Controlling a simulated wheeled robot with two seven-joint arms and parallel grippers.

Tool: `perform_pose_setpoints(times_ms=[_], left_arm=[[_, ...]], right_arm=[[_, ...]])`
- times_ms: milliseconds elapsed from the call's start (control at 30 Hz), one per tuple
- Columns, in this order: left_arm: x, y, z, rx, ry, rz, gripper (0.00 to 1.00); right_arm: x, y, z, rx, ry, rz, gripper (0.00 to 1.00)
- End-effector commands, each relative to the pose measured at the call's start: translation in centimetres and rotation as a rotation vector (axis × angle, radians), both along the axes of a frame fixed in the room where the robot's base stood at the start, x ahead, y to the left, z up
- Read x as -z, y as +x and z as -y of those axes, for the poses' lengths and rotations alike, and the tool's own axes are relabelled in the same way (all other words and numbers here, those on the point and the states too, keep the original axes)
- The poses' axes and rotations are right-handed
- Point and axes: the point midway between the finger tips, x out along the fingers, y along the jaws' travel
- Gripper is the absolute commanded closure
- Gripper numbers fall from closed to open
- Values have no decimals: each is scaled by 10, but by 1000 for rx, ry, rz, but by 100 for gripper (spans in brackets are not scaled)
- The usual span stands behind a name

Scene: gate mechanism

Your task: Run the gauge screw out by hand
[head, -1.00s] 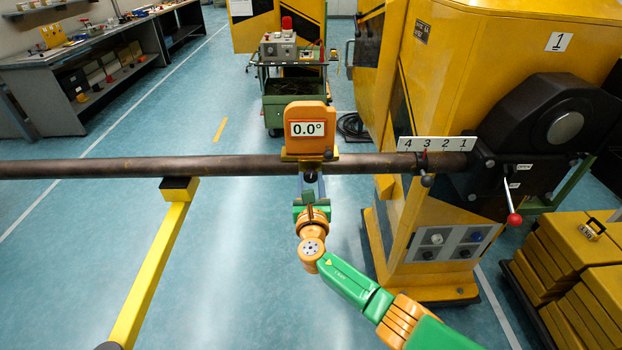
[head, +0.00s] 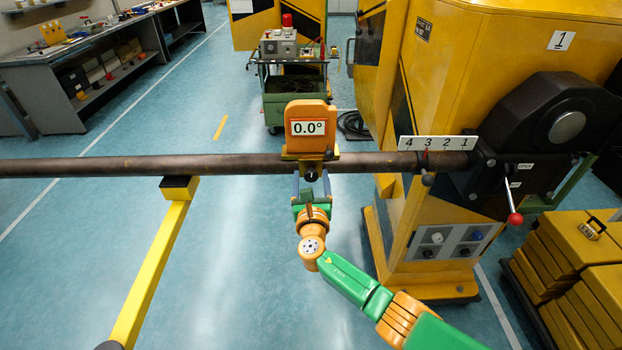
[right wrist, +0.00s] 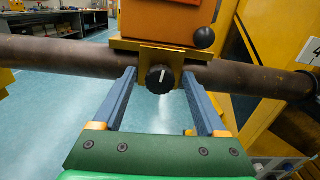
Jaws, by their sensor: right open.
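The orange gauge (head: 305,118) reads 0.0° and sits on a yellow clamp around the long dark bar. The gauge screw is a black knob (head: 311,176) under the clamp; in the right wrist view the knob (right wrist: 160,79) faces me with its white mark nearly upright. My right gripper (head: 311,180) is open, its two blue fingers (right wrist: 159,88) apart on either side of the knob, with a gap on each side. The gauge also shows in part in the right wrist view (right wrist: 165,20). My left gripper is not in view.
The dark bar (head: 100,167) runs across the view into the yellow machine (head: 480,70) at right. A yellow support (head: 150,265) stands under it at left. A red-knobbed lever (head: 515,218) and a 4-3-2-1 scale (head: 438,143) are at right. Floor around my arm is clear.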

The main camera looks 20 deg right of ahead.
Motion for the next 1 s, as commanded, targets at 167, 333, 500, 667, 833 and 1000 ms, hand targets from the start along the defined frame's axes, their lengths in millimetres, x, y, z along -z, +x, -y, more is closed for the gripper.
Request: perform_pose_setpoints(times_ms=[167, 333, 500, 667, 833, 1000], left_arm=[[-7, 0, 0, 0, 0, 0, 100], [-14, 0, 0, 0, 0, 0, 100], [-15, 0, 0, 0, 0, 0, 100], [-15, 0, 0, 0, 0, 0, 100], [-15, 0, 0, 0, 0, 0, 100], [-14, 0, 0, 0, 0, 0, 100]], right_arm=[[-1, -11, -3, -2, 1, -2, 26], [0, -42, -12, -2, 2, -3, 26], [1, -64, -19, -2, 2, -2, 26], [1, -67, -20, 0, -1, 0, 26], [1, -67, -20, 0, -1, -1, 26], [7, -68, -18, 1, 18, -13, 26]])
